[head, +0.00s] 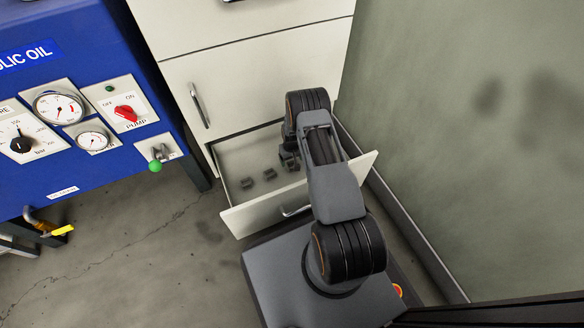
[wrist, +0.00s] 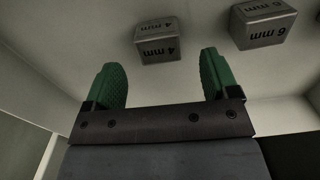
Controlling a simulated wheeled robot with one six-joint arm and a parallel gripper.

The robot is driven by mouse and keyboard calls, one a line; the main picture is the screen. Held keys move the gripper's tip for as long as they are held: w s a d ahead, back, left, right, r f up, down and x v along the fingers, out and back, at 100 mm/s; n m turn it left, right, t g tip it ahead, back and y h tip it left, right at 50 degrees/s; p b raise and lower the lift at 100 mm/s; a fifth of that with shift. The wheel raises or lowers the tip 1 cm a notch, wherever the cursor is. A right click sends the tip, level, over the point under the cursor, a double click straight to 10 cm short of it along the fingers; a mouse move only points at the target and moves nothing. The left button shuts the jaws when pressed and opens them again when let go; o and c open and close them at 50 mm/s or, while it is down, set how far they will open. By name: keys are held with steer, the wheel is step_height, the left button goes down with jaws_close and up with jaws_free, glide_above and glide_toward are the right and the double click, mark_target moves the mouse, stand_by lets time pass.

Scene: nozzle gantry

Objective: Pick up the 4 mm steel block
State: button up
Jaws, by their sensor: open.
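The 4 mm steel block (wrist: 158,42) is a grey block with its "4 mm" label upside down in the wrist view. It sits on the pale drawer floor, ahead of the gap between my fingers. My gripper (wrist: 162,75) is open, with green pads on both fingers and nothing between them. In the head view my gripper (head: 289,160) reaches down into the open drawer (head: 262,212). Small dark blocks show in the drawer there, but their labels are too small to read.
A 6 mm block (wrist: 264,24) sits to the right of the 4 mm block in the wrist view. The drawer's walls surround the blocks. A cabinet door (head: 215,90) is above the drawer, a blue hydraulic unit (head: 95,60) left, and a green-grey wall (head: 460,130) right.

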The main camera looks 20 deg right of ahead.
mark_target(292, 164)
step_height(292, 164, down, 4)
steer(key=shift+f+b, duration=0.15)
steer(key=shift+b, duration=0.95)
steer(key=shift+d, duration=0.1)
steer(key=c, duration=1.4)
